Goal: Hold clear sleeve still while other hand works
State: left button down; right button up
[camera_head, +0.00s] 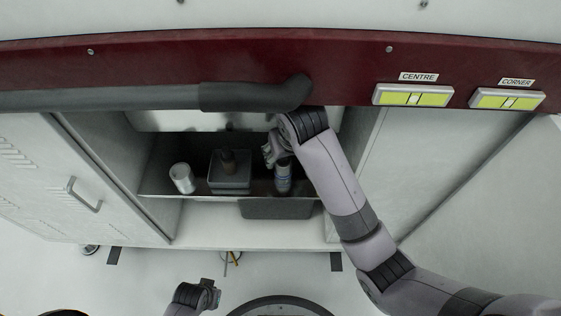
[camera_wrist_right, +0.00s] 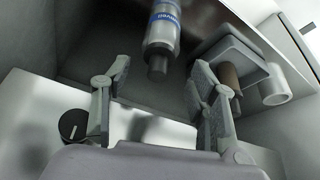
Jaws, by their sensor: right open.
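I see nothing I can surely call the clear sleeve. A pale bottle with a blue band (camera_head: 283,180) stands on the cabinet shelf; in the right wrist view the bottle (camera_wrist_right: 163,30) hangs from the top of the picture with its dark cap toward my fingers. My right gripper (camera_head: 272,150) reaches into the cabinet beside the bottle's top. In the wrist view the right gripper (camera_wrist_right: 160,70) is open and empty, its fingers spread to either side of the cap. My left gripper (camera_head: 211,291) is low in the head view, outside the cabinet; its fingers are unclear.
A white cylinder (camera_head: 181,178) and a grey square holder (camera_head: 229,187) with a brown-grey item stand left of the bottle. A dark grey bin (camera_head: 275,209) is below the shelf edge (camera_head: 200,198). A red panel (camera_head: 340,70) and grey handrail (camera_head: 130,98) cross above the opening.

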jog(key=shift+a+n+t+h, duration=0.3)
jog(key=shift+a+t, duration=0.05)
jog(key=shift+t, duration=0.15)
jog(key=s+a+f+n+t+y, duration=0.15)
jog(key=s+a+f+n, duration=0.25)
jog(key=s+a+f, duration=0.65)
jog(key=n+t+h, duration=0.7)
jog(key=n+t, duration=0.4)
jog(key=n, duration=1.4)
send_near(281, 165)
jog(key=shift+g, duration=0.25)
jog(key=x, duration=1.1)
jog(key=shift+w+d+r, duration=0.1)
jog(key=shift+w+r, duration=0.05)
jog(key=shift+w, duration=0.15)
jog(key=shift+c, duration=0.4)
